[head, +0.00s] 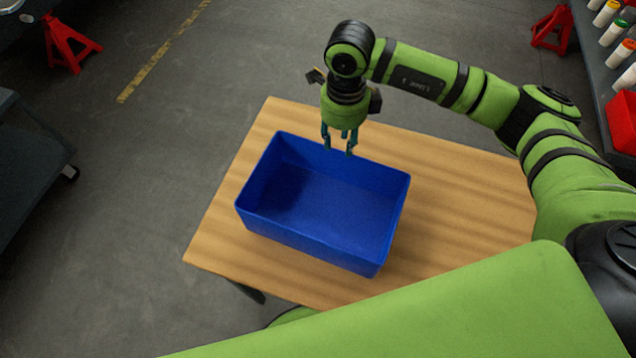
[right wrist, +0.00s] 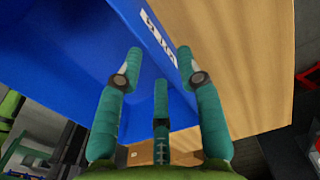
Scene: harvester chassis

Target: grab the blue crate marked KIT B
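The blue crate (head: 318,235) is an open, empty-looking box on the wooden table. A white label (right wrist: 158,36) with dark lettering is on its blue outer wall in the right wrist view; the lettering is too blurred to read fully. My right gripper (head: 338,152) points down at the crate's far rim, its teal fingers apart. In the right wrist view its fingers (right wrist: 160,62) are spread with a gap between them, near the blue wall (right wrist: 65,50). I cannot tell whether they touch the rim. My left gripper is not in view.
The wooden table (head: 455,200) has bare room to the right of the crate. A grey shelf with bottles (head: 610,38) and a red bin (head: 622,120) stands at the right edge. Red stands (head: 70,42) are on the floor, and a dark cart (head: 30,165) is at left.

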